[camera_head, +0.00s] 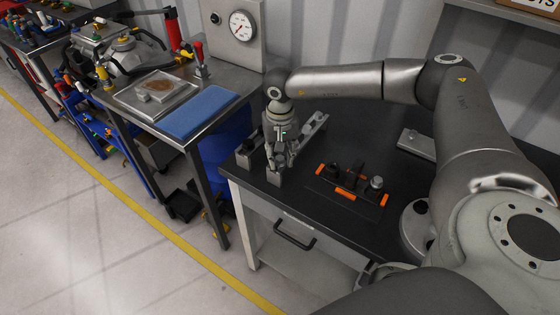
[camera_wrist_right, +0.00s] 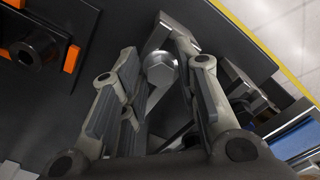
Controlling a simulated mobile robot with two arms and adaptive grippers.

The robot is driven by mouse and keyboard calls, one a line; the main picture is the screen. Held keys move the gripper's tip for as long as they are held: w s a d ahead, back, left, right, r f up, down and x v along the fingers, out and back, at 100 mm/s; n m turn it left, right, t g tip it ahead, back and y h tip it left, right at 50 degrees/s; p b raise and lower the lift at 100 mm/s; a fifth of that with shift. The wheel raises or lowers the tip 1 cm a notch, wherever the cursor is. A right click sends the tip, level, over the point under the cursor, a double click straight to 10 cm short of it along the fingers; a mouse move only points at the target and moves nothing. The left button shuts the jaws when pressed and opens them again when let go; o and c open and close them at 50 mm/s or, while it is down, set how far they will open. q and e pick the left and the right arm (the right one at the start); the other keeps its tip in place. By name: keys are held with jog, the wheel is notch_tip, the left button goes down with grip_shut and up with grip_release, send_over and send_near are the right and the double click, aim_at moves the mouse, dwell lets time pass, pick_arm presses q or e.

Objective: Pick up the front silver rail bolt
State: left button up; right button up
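My right gripper (camera_head: 281,163) points down over the front end of a silver rail (camera_head: 313,128) on the dark bench. The fingers hide this bolt in the head view. My left gripper is in neither view.
A black fixture with orange corners (camera_head: 384,201) lies right of the rail. A dark block (camera_head: 247,153) stands left of the gripper. A side table with a blue mat (camera_head: 198,111) stands to the left. The bench top between rail and fixture is clear.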

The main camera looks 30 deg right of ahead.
grip_shut()
jog(key=shift+r, duration=0.15)
jog(key=shift+r+b, duration=0.25)
jog(key=shift+b, duration=0.15)
jog(key=shift+w+r+b, duration=0.1)
jog(key=shift+r+b, duration=0.6)
jog(key=shift+r, duration=0.2)
jog(key=s+a+r+b, duration=0.1)
jog(key=s+r+b, duration=0.4)
jog(key=s+r, duration=0.6)
jog(key=s, duration=0.3)
jog(key=shift+a, duration=0.4)
